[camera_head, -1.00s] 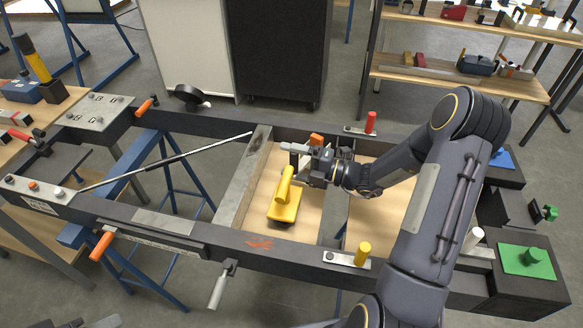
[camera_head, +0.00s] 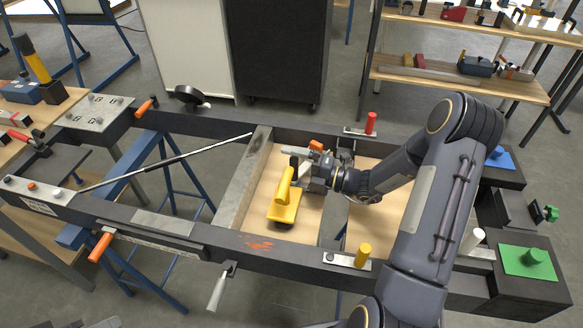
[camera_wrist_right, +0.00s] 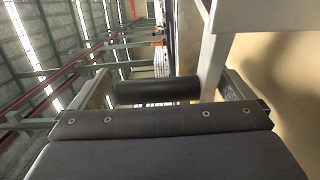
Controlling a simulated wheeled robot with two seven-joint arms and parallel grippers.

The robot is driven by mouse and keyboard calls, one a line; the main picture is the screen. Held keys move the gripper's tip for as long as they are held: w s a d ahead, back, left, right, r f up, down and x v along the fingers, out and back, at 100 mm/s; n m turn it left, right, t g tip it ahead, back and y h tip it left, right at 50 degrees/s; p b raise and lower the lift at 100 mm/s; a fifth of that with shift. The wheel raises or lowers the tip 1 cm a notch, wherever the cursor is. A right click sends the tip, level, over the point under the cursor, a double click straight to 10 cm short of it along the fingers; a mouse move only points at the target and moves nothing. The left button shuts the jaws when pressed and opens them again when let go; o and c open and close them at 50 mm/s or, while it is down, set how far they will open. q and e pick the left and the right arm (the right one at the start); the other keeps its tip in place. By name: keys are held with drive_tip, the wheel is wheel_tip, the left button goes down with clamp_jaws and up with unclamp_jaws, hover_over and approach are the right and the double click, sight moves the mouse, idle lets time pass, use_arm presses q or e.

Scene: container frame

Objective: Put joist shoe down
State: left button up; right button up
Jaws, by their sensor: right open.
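A yellow piece with a block-like base and a raised handle, which seems to be the joist shoe (camera_head: 284,213), rests upright on the light wooden panel (camera_head: 262,198) inside the dark frame. My right gripper (camera_head: 300,170) is open just to the right of the handle's top. I cannot tell whether a finger still touches the handle. My left gripper is not in view.
The dark frame (camera_head: 185,232) surrounds the panel. A grey crossbar (camera_head: 243,180) lies left of the yellow piece. An orange-handled clamp (camera_head: 316,145) is close behind my right gripper. Red (camera_head: 371,122) and yellow (camera_head: 362,254) pegs stand on the rails.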

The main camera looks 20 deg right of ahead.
drive_tip(key=v, duration=1.1)
drive_tip(key=shift+s+d, duration=0.25)
drive_tip(key=shift+s, duration=0.1)
drive_tip(key=s+a+r+n+g+h+p, duration=0.15)
drive_tip(key=s+a+r+n+g, duration=0.35)
drive_tip(key=n, duration=0.5)
drive_tip(key=s+a+r+n+g+y+p, duration=0.1)
drive_tip(key=s+a+r+n+g+p, duration=0.15)
drive_tip(key=a+r+n, duration=0.55)
drive_tip(key=s+r+n+h+p, duration=0.1)
drive_tip(key=s+n+h, duration=0.3)
drive_tip(key=n, duration=0.8)
drive_tip(key=s+r+n+t+h+p, duration=0.1)
drive_tip(key=s+r+n+h, duration=0.1)
drive_tip(key=s+n+h, duration=0.3)
drive_tip(key=s+n, duration=0.3)
drive_tip(key=n, duration=0.4)
drive_tip(key=shift+d+r+n, duration=0.15)
drive_tip(key=shift+r+n, duration=0.15)
drive_tip(key=shift+n, duration=0.1)
